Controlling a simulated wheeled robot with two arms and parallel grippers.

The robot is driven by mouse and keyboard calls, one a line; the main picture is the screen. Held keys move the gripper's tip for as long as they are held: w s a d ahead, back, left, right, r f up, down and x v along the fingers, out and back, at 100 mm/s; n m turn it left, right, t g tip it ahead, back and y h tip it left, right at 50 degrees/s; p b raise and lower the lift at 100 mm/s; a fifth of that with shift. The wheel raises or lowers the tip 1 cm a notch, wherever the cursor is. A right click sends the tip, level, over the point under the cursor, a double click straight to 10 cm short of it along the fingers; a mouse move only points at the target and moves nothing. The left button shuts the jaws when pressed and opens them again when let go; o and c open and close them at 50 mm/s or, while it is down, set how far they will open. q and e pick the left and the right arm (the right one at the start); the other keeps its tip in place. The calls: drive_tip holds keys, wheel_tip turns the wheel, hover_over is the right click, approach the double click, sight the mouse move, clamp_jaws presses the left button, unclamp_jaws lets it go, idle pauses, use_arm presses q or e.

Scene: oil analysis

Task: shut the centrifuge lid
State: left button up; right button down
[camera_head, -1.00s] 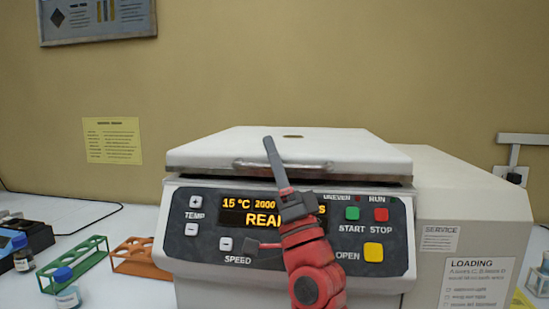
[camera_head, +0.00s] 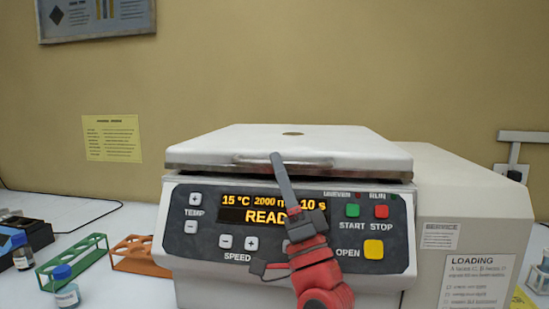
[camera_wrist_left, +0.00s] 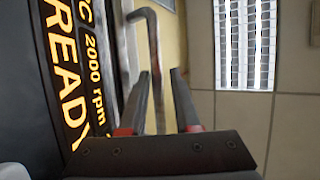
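The white centrifuge (camera_head: 190,275) faces me with its display reading READY. Its white lid (camera_head: 340,145) lies down nearly flat over the body, with a thin dark line under its front edge. I cannot tell whether it is latched. A metal handle (camera_head: 260,160) runs along the lid's front; a metal bar, seemingly this handle, shows beyond my fingertips in the left wrist view (camera_wrist_left: 152,40). My left gripper (camera_head: 277,158) is upright before the panel, fingertips by the lid's front edge. Contact with the lid is unclear.
A green rack (camera_head: 85,255) and an orange rack (camera_head: 140,260) stand left of the centrifuge, with a blue-capped bottle (camera_head: 66,290) in front. The yellow OPEN button (camera_head: 373,250) is right of my gripper. A wall is behind.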

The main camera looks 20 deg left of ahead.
use_arm(q)
drive_tip(key=b+v, duration=0.1)
drive_tip(key=v, duration=1.2)
drive_tip(key=shift+s+d+f, duration=0.15)
drive_tip(key=shift+s+f, duration=0.1)
drive_tip(key=shift+r, duration=0.1)
